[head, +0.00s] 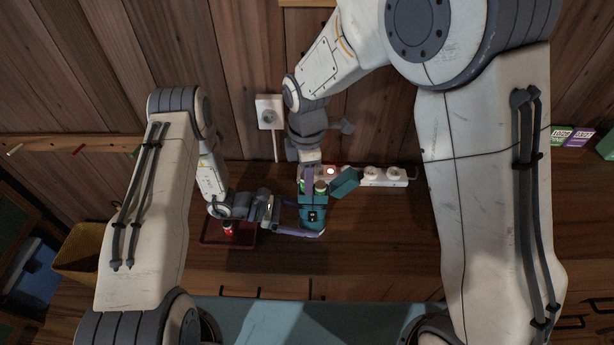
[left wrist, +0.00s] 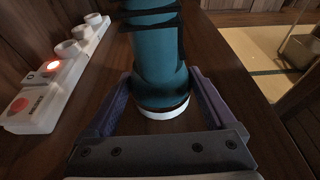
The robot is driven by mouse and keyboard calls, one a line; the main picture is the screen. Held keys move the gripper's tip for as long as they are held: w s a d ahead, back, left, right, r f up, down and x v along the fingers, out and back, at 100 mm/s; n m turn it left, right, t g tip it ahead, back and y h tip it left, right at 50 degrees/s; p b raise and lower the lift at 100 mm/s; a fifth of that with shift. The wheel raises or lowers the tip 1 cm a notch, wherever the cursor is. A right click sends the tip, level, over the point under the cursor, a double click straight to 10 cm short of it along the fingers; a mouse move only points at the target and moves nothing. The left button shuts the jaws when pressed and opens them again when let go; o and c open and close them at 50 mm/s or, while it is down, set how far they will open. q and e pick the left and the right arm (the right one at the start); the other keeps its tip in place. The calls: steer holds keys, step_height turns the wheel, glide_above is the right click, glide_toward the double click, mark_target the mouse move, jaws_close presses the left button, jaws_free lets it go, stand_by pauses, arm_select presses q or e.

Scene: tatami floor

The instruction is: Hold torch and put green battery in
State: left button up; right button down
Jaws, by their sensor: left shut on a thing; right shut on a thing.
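The teal torch (head: 312,216) stands roughly upright in the head view, with a teal flap-like part (head: 345,183) out to its right at the top. My left gripper (head: 306,219) is shut around it. The left wrist view shows the purple fingers on both sides of the torch (left wrist: 157,60), above its pale end ring. My right gripper (head: 313,178) is right above the torch's top, shut on a small green-banded cylinder that looks like the green battery (head: 320,186). Another green patch shows beside it. The fingers hide how far the battery is inside.
A white strip (head: 397,178) with round sockets and a red light lies behind the torch. A dark red tray (head: 211,240) with a red item (head: 228,228) is at left. A yellow basket (head: 78,262) stands farther left. The wooden top is clear to the right.

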steer(key=shift+f, duration=0.25)
steer(key=c, duration=0.5)
jaws_free()
steer(key=shift+c, duration=0.2)
step_height(320, 180, up, 12)
arm_select(q)
steer(key=o, duration=0.7)
steer(key=shift+a, duration=0.15)
